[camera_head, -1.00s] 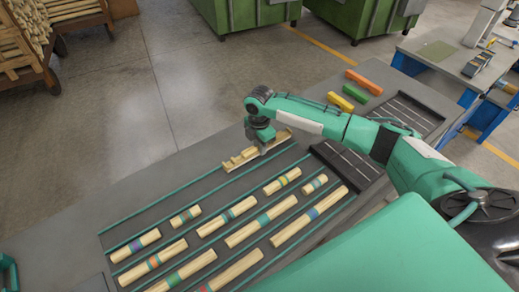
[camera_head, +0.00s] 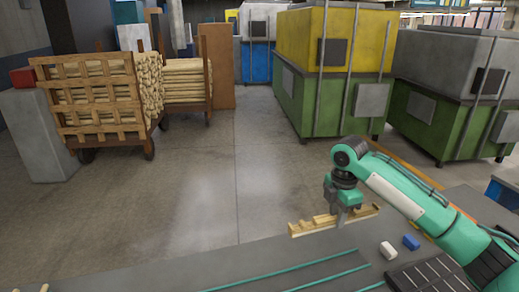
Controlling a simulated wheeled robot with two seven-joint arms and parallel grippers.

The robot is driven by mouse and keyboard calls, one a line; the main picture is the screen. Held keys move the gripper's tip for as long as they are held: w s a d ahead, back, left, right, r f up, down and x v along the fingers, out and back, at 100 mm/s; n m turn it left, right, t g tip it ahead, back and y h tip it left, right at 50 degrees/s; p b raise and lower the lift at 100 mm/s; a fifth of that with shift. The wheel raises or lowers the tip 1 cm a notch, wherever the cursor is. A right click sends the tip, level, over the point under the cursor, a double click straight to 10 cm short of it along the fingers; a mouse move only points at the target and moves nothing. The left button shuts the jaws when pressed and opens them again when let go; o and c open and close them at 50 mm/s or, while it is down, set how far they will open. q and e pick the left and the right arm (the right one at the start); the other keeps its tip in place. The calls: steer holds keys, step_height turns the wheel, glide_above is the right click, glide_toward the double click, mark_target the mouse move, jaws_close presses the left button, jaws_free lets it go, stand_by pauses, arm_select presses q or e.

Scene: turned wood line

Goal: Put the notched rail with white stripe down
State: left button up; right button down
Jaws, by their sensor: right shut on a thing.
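The notched rail (camera_head: 304,228) is a pale wooden bar with cut-outs along its upper side. It lies roughly level across the far edge of the grey table (camera_head: 225,268) in the head view. My right gripper (camera_head: 342,221) points down and is shut on the rail near its middle, hiding part of it. I cannot make out a white stripe on it. I cannot tell whether the rail touches the table or hangs above it. My left gripper is not in view.
A white block (camera_head: 388,251) and a blue block (camera_head: 411,242) sit right of the rail, near a black slotted tray (camera_head: 430,276). Teal strips (camera_head: 295,267) line the table. Beyond are open floor, wooden carts (camera_head: 100,100) and green bins (camera_head: 330,100).

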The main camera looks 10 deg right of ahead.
steer(key=shift+s+a+f+m, duration=0.3)
steer(key=shift+s+f+m, duration=0.1)
steer(key=shift+m, duration=0.2)
steer(key=s+a+f+m, duration=0.4)
steer(key=s+m, duration=0.4)
steer(key=m, duration=0.1)
steer(key=s+a+f+m, duration=0.4)
steer(key=s+m, duration=0.3)
steer(key=m, duration=0.2)
steer(key=shift+s+a, duration=0.35)
steer(key=shift+a, duration=0.05)
steer(key=shift+w, duration=0.1)
